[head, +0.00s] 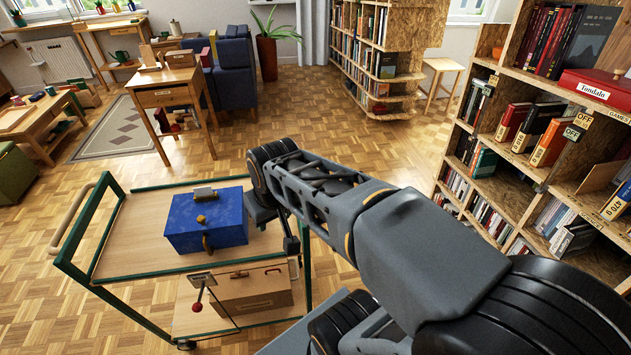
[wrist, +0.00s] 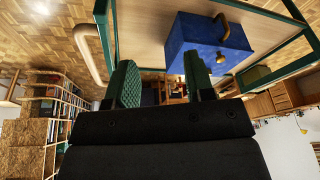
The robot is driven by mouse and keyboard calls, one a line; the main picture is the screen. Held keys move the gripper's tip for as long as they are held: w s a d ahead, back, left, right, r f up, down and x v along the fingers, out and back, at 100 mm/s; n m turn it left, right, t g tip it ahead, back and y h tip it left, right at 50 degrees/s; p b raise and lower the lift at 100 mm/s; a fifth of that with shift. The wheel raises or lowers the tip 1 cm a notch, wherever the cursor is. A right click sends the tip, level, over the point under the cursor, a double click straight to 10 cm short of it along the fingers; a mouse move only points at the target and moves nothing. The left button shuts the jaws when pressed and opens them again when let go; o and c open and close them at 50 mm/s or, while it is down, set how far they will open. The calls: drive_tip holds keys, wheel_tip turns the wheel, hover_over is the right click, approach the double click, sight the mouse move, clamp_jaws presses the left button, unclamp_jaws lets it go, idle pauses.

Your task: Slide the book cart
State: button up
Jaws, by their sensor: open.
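The book cart (head: 135,235) has a green metal frame, wooden shelves and a pale push handle (head: 72,218) at its left end. It stands on the floor at the lower left of the head view. My gripper (head: 280,225) is at the cart's right end, beside the blue box, partly hidden by my arm. In the upside-down wrist view, my gripper (wrist: 160,85) has its green-padded fingers apart, with the cart's shelf (wrist: 150,35) beyond them. I cannot tell whether they touch the frame.
A wooden box (head: 250,292) and a red-knobbed lever (head: 197,300) are on the cart's lower shelf. A tall bookshelf (head: 505,180) stands close on the right. A small desk (head: 165,95) stands beyond the cart. Open parquet floor (head: 330,120) lies behind.

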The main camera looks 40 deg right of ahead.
drive_tip(key=w+d+m+g+y+p, duration=0.1)
drive_tip(key=w+d+m, duration=0.1)
drive_tip(key=w+d, duration=0.35)
drive_tip(key=w+d+m+p, duration=0.1)
drive_tip(key=w+d+p, duration=0.1)
drive_tip(key=d, duration=0.7)
drive_tip(key=w+d+m+g+y+p, duration=0.15)
drive_tip(key=w+d, duration=0.25)
drive_tip(key=d, duration=0.4)
drive_tip(key=shift+h, duration=0.25)
drive_tip(key=f, duration=0.4)
drive_tip(key=a+f, duration=0.1)
drive_tip(key=f, duration=0.3)
drive_tip(key=f+p, duration=0.1)
drive_tip(key=f, duration=0.3)
drive_tip(key=shift+w+a+f, duration=0.25)
drive_tip(key=shift+w+f, duration=0.05)
drive_tip(key=shift+w, duration=0.05)
drive_tip(key=shift+a+f, duration=0.1)
drive_tip(key=shift+f, duration=0.5)
clamp_jaws()
